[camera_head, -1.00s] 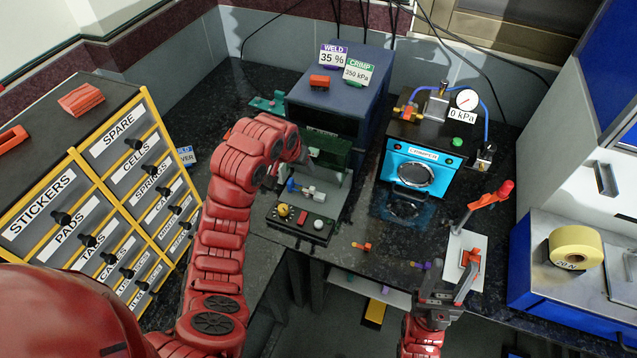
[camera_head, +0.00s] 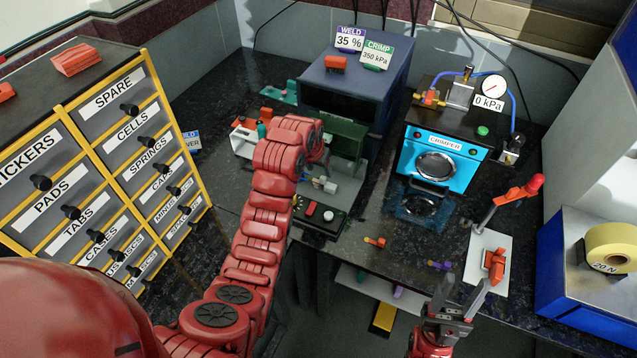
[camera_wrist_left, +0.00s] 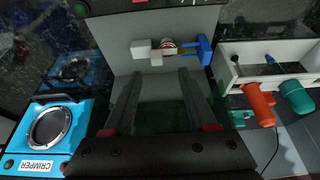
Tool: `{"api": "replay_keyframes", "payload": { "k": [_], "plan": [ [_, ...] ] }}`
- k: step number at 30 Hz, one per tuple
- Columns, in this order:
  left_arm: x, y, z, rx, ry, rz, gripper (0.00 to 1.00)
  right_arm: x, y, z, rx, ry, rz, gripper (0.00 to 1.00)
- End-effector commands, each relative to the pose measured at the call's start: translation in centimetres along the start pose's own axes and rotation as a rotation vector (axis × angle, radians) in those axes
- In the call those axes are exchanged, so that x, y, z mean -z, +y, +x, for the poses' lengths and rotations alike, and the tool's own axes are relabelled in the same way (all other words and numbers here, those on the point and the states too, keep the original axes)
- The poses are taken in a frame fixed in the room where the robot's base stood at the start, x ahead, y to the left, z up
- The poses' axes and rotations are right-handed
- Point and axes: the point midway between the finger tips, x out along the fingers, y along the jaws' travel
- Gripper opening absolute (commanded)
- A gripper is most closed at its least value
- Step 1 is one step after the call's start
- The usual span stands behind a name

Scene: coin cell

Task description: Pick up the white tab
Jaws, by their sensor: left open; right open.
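I cannot single out the white tab for certain. A small white block (camera_wrist_left: 142,48) lies on a grey plate (camera_wrist_left: 205,22) in the left wrist view, in line with a striped round part (camera_wrist_left: 168,47) and a blue clamp-like part (camera_wrist_left: 199,49). In the head view the blue and white parts (camera_head: 323,184) sit in front of the dark blue welder (camera_head: 365,75). My left gripper (camera_wrist_left: 160,72) is open and empty, its fingertips apart from the white block; my arm hides it in the head view. My right gripper (camera_head: 462,288) is open and empty at the lower right.
A white tray (camera_head: 240,143) with orange and teal tools stands left of the welder. The blue crimper (camera_head: 440,162) stands to its right. A black control box (camera_head: 318,222) is in front. A labelled drawer cabinet (camera_head: 90,215) fills the left. Small orange (camera_head: 375,241) and purple (camera_head: 440,265) pieces lie near the bench edge.

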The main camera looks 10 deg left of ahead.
Motion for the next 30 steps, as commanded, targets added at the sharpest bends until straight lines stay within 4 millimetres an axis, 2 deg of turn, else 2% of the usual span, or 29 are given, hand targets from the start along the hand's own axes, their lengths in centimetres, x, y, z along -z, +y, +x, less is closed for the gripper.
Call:
{"api": "replay_keyframes", "payload": {
  "k": [6, 12, 21, 30],
  "plan": [
    [-0.1, 0.6, 2.4, -0.002, -0.006, 0.002, 0.57, 0.3, 0.1, 2.0, 0.0, 0.0, 0.0, 0.51],
    [-0.2, 0.5, 4.6, -0.001, -0.003, 0.0, 0.57, 0.4, 0.1, 2.4, 0.0, 0.0, 0.0, 0.51],
    [-0.1, 0.5, 5.0, 0.0, 0.001, 0.0, 0.56, 0.4, 0.1, 2.3, 0.0, 0.0, 0.0, 0.51],
    [-0.1, 0.5, 5.0, 0.0, 0.001, 0.0, 0.02, 0.4, 0.1, 2.3, 0.0, 0.0, 0.0, 0.51]
  ]
}}
